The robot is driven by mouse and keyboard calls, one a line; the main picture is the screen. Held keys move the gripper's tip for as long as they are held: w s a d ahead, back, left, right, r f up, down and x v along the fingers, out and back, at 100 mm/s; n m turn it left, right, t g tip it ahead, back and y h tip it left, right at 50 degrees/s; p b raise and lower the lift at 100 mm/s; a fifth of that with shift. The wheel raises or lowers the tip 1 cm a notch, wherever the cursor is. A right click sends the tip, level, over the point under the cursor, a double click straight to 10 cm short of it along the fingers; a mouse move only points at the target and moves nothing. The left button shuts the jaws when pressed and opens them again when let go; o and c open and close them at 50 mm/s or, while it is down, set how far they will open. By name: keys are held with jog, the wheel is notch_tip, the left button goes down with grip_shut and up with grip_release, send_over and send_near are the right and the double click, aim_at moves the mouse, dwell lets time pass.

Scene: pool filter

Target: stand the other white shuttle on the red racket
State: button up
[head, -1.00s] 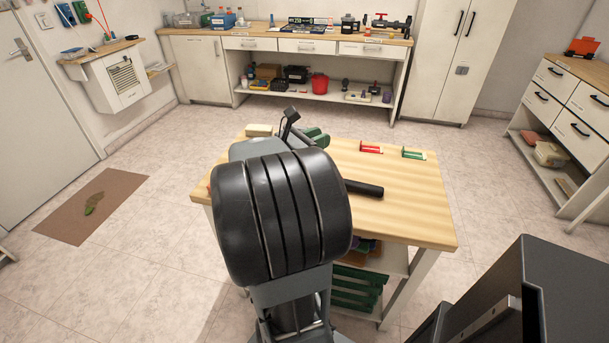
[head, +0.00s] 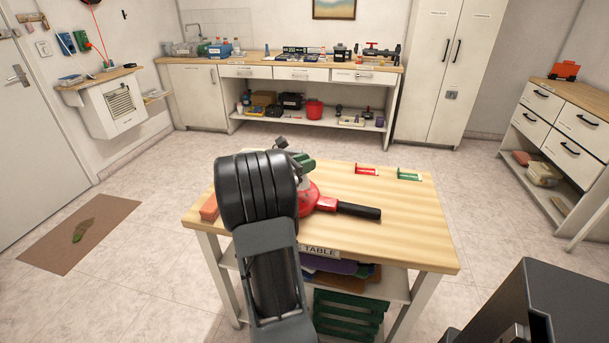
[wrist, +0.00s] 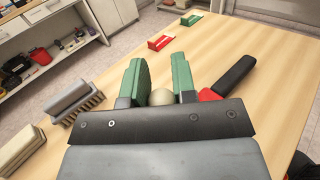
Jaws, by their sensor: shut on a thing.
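The red racket (head: 312,197) lies on the table with its black handle (head: 358,210) pointing right; my arm hides the left part of its head. In the wrist view its handle (wrist: 235,75) shows right of my gripper. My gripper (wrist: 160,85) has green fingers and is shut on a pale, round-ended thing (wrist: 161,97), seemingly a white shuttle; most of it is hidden. In the head view my gripper (head: 305,168) is over the racket's head, with a bit of white below the fingers. I cannot tell whether the shuttle touches the racket. No second shuttle can be made out.
A red holder (head: 367,170) and a green holder (head: 408,175) stand at the table's back. A reddish block (head: 208,207) is at the left edge. A grey brush (wrist: 77,100) and a pale block (wrist: 20,145) lie left in the wrist view. The table's right side is clear.

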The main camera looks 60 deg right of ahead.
jog(key=shift+w+d+f, duration=0.2)
jog(key=shift+w+f, duration=0.1)
jog(key=shift+f, duration=0.2)
jog(key=shift+f+b, duration=0.35)
jog(key=shift+f, duration=1.15)
jog(key=shift+f, duration=0.1)
jog(key=shift+f, duration=0.1)
jog(key=o, duration=0.9)
